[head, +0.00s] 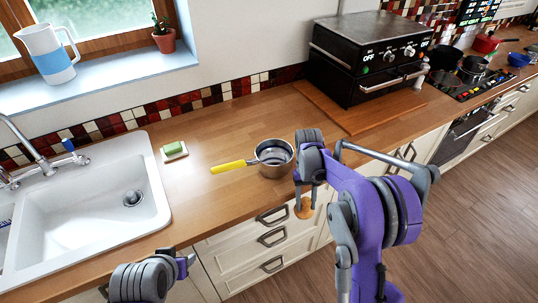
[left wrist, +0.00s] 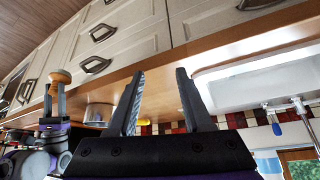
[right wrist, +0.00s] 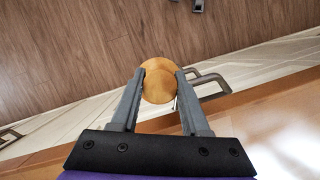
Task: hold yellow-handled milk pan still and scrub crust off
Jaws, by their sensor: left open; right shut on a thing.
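The milk pan (head: 275,170) is a small steel pan standing upright on the wooden counter, its yellow handle (head: 230,166) pointing left. Its interior looks grey; I cannot make out crust. The pan also shows partly in the left wrist view (left wrist: 98,113). My right gripper (head: 306,196) is shut on a round wooden piece (right wrist: 158,82), perhaps a scrubber, held beyond the counter's front edge, right of the pan. My left gripper (left wrist: 160,88) is open and empty, low in front of the counter, left of and apart from the pan.
A green sponge (head: 174,148) lies on a white dish beside the sink (head: 60,218). A black oven (head: 368,55) stands behind on a wooden board (head: 385,118). The counter between sink and pan is mostly clear. Drawer handles (head: 272,240) project below the edge.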

